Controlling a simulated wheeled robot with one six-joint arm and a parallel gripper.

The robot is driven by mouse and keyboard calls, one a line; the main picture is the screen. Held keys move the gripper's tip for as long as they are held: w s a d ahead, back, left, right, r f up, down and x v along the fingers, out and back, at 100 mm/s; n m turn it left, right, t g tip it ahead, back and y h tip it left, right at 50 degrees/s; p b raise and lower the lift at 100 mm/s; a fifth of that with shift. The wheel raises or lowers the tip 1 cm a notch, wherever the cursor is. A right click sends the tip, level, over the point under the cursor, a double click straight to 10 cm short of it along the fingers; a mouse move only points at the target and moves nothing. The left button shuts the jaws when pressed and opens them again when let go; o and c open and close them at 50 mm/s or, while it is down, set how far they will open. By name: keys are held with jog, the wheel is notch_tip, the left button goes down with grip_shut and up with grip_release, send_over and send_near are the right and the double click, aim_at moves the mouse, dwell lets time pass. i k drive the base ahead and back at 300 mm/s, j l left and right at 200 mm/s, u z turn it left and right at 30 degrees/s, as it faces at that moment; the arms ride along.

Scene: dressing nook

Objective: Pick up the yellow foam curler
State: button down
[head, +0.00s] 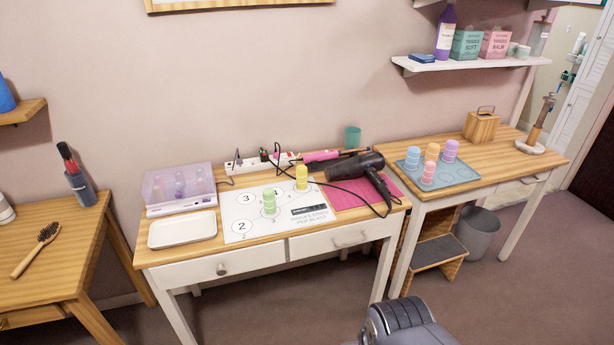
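The yellow foam curler (301,177) stands upright on the white numbered mat (236,209) on the middle table, near the mat's back right part. A green curler (269,201) stands upright on the same mat, to the left of the yellow one and nearer the front. A grey part of my own body shows at the bottom edge of the head view. My gripper does not show in this view.
A black hair dryer (356,170) with its cord lies on the pink mat (340,199), right of the yellow curler. A power strip (262,163) lies behind. A white tray (182,230) and a clear purple case (180,188) stand left. Several curlers stand on the blue mat (460,175) at right.

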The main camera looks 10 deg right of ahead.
aim_at(301, 171)
jog(key=i+z, duration=0.35)
jog(key=i, duration=0.3)
jog(key=i+j+z, duration=0.2)
jog(key=i+z, duration=0.15)
jog(key=i, duration=0.3)
